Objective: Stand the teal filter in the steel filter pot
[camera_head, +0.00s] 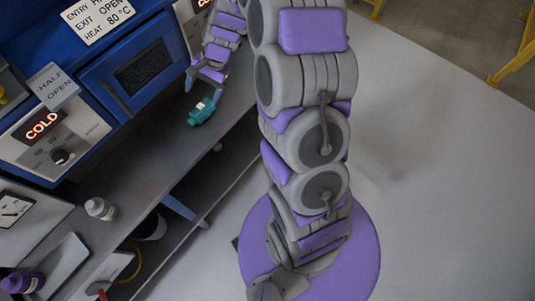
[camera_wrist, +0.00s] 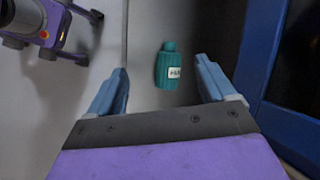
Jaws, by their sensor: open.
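The teal filter (camera_head: 201,112) lies on the grey ledge below the blue machine; it is a small ribbed cartridge with a white label. It also shows in the wrist view (camera_wrist: 168,70), beyond and between my fingers, with its narrow cap pointing away. My gripper (camera_head: 204,84) is open and empty, its blue fingers (camera_wrist: 162,76) on either side of the filter in the picture; no contact shows. I cannot identify the steel filter pot with certainty.
The blue machine has a dark window (camera_head: 141,69) and a COLD display panel (camera_head: 45,137). A pale bottle (camera_head: 99,208) and a purple bottle (camera_head: 22,283) stand at lower left. A dark round vessel (camera_head: 152,227) sits under the ledge.

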